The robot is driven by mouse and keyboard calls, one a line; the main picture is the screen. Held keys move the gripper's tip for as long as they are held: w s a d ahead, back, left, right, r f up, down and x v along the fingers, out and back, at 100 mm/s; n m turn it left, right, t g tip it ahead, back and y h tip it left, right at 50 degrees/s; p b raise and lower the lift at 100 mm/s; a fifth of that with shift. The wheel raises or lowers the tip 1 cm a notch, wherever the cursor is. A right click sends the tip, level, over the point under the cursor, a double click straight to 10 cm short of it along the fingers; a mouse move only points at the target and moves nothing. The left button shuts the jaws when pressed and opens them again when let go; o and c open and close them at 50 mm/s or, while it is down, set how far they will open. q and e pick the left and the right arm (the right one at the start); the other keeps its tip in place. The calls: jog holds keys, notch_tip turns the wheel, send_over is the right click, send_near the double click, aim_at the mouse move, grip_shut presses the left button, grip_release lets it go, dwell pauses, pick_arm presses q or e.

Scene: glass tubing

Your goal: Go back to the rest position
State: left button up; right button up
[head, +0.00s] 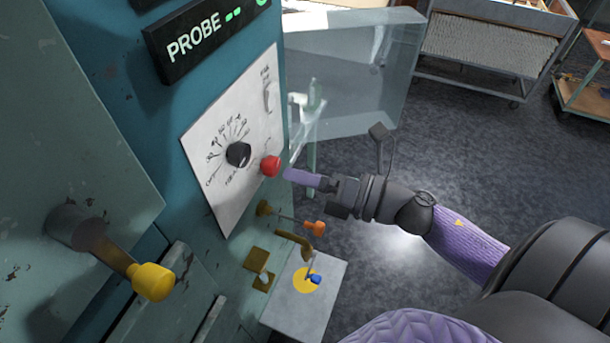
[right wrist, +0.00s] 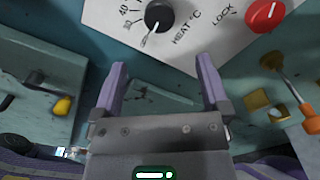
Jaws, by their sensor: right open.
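My right gripper (head: 294,176) reaches in from the right in the head view, with its purple fingertips close to a red knob (head: 270,166) on a white control panel (head: 215,175). In the right wrist view the two purple fingers of the right gripper (right wrist: 162,82) stand apart with nothing between them. The red knob (right wrist: 267,15), marked LOCK, is up and to the right of the fingers there. A black HEAT dial (right wrist: 159,17) is above the gap between them. My left gripper does not show in the head view.
A yellow-handled crank (head: 152,281) juts out from the teal cabinet at lower left. An orange-tipped lever (head: 315,228) and a white plate (head: 300,300) with a blue-tipped part are below the panel. A clear door (head: 350,85) stands behind. Grey floor (head: 470,150) lies open at right.

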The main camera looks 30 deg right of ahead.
dwell(0.3)
jog(key=d+f+m+h, duration=0.2)
jog(key=m+h, duration=0.5)
jog(key=m, duration=0.4)
jog(key=d+f+m+h, duration=0.3)
jog(key=m+h, duration=0.3)
jog(key=m, duration=0.5)
jog(key=s+a+f+m+g+y, duration=0.1)
jog(key=s+a+f+m+g, duration=0.35)
jog(key=s+g, duration=0.2)
jog(key=s+a+f+m+g+y, duration=0.1)
jog(key=s+a+f+m+g, duration=0.35)
jog(key=s, duration=0.25)
notch_tip(320, 180, down, 25)
jog(key=s+d+g+b, duration=0.1)
jog(key=s+b, duration=0.1)
jog(key=b, duration=0.7)
jog(key=s+d+f+g+b, duration=0.1)
jog(key=s+d+f+b, duration=0.2)
jog(key=s+f, duration=1.1)
notch_tip(320, 180, down, 4)
jog(key=b, duration=0.3)
jog(key=shift+s+d+g, duration=0.15)
jog(key=shift+g, duration=0.15)
